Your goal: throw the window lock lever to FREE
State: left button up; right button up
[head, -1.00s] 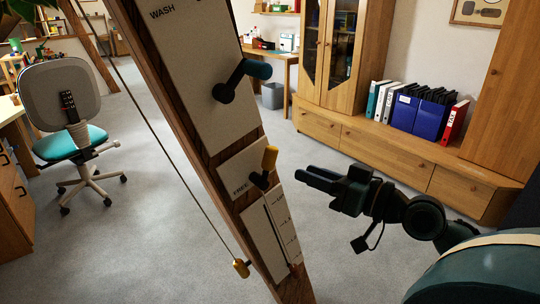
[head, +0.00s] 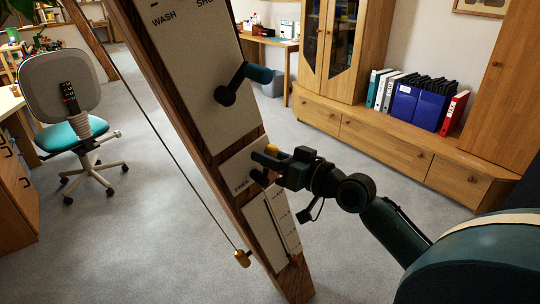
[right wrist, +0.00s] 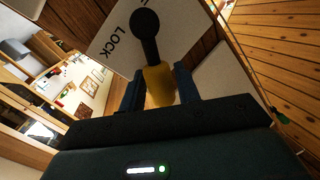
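The window lock lever has a dark arm and a yellow grip (head: 272,149). It sits on a small white plate (head: 232,170) on the slanted timber, with FREE lettered near the plate's left side. In the right wrist view the yellow grip (right wrist: 159,86) lies between my fingers, with the dark pivot beyond it and LOCK lettered to the left. My right gripper (head: 262,166) is open around the grip, its fingers apart on either side. In the head view it hides most of the lever. My left gripper is not in view.
Above is a larger white plate marked WASH with a dark blue-ended lever (head: 254,73). Below is a plate with a slot and scale (head: 268,235). A chair (head: 72,138) stands farther left; the floor around is clear.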

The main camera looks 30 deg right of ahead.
grip_shut()
dwell(0.4)
